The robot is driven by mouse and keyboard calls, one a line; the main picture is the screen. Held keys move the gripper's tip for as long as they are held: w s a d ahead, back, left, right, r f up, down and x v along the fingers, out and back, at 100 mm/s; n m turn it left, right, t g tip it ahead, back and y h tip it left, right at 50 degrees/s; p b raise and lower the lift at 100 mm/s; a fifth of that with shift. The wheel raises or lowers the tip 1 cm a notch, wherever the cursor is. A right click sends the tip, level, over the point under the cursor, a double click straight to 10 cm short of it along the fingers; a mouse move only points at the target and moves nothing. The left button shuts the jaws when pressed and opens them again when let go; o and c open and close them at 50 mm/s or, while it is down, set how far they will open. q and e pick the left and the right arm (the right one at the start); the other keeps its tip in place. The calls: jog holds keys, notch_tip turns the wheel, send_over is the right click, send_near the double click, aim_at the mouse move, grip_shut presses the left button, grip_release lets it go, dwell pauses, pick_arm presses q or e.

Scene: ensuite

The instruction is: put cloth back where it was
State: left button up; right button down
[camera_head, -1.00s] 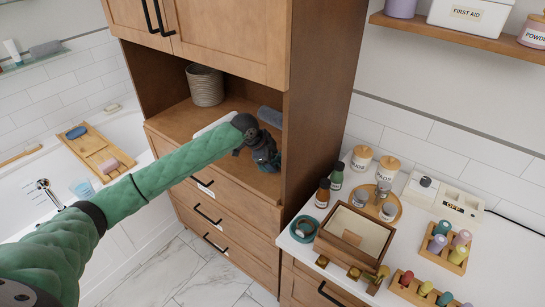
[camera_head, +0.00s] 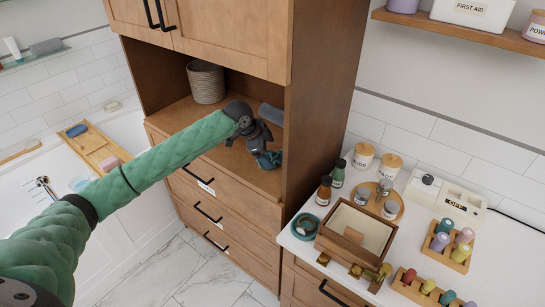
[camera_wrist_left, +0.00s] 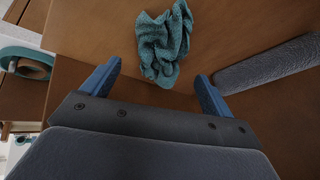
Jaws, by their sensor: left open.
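A crumpled teal cloth (camera_wrist_left: 162,45) lies on the brown wooden shelf surface in the left wrist view, just beyond my fingertips. My left gripper (camera_wrist_left: 157,82) is open, its two blue fingers spread apart with nothing between them. The cloth looks apart from both fingers. In the head view my left gripper (camera_head: 270,158) is low over the right front of the cabinet's open shelf (camera_head: 180,117). There I cannot make out the cloth clearly; the gripper seems to hide it. My right gripper is not in view.
A grey rolled item (camera_head: 270,114) lies on the shelf close to the gripper. A woven basket (camera_head: 206,84) stands at the back. The cabinet's side panel (camera_head: 315,120) bounds the shelf on the right. Beyond it, the counter holds a wooden box (camera_head: 340,246) and bottles.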

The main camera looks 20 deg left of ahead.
pick_arm(q)
jog(key=b+v, duration=0.1)
jog(key=v, duration=0.7)
jog(key=shift+b, duration=0.4)
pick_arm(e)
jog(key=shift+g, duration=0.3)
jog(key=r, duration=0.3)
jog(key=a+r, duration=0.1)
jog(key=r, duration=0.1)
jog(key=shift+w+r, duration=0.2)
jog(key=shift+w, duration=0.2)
